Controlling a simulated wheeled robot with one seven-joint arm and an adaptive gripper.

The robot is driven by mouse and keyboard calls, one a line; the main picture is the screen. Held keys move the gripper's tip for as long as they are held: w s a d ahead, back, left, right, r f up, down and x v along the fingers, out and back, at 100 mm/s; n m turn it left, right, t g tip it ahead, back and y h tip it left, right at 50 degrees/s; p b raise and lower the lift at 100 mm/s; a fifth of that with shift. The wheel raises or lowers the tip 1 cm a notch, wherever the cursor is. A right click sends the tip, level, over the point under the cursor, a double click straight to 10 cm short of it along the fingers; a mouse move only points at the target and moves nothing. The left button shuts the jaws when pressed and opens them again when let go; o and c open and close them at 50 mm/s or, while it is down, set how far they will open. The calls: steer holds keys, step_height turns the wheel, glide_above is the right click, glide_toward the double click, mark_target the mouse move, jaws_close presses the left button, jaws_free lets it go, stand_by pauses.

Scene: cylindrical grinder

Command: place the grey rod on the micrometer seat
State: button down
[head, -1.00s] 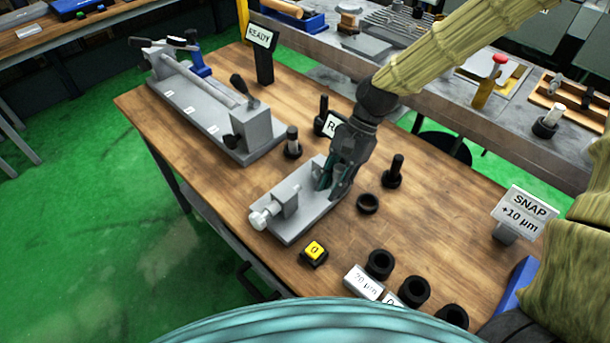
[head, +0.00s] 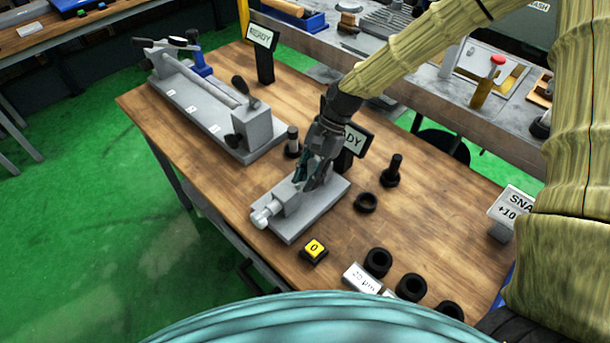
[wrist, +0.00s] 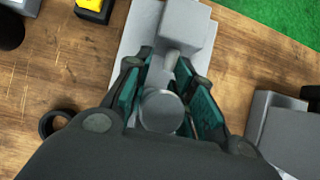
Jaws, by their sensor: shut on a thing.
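The micrometer seat (head: 325,205) is a grey base plate on the wooden table, with a block and a round silver thimble (head: 262,217) at its left end. My gripper (head: 305,182) is over the plate, close beside the block. In the wrist view, its teal-padded fingers (wrist: 163,92) are shut on the grey rod (wrist: 161,112), whose round end shows between the pads. The micrometer's block (wrist: 186,28) is just beyond the fingers there. The fingers hide most of the rod, and I cannot tell whether it touches the seat.
A yellow 0 button (head: 314,249) is in front of the seat. A black ring (head: 366,202) and a black post (head: 392,170) stand to its right. A long grey bench fixture (head: 215,110) is at the back left. Several black rings (head: 378,262) line the near edge.

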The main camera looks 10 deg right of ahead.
steer(key=shift+w+a+f, duration=0.3)
steer(key=shift+w+f, duration=0.2)
steer(key=shift+f, duration=0.1)
steer(key=shift+f, duration=0.1)
steer(key=c, duration=1.2)
jaws_free()
steer(key=b+v, duration=0.2)
steer(key=v, duration=1)
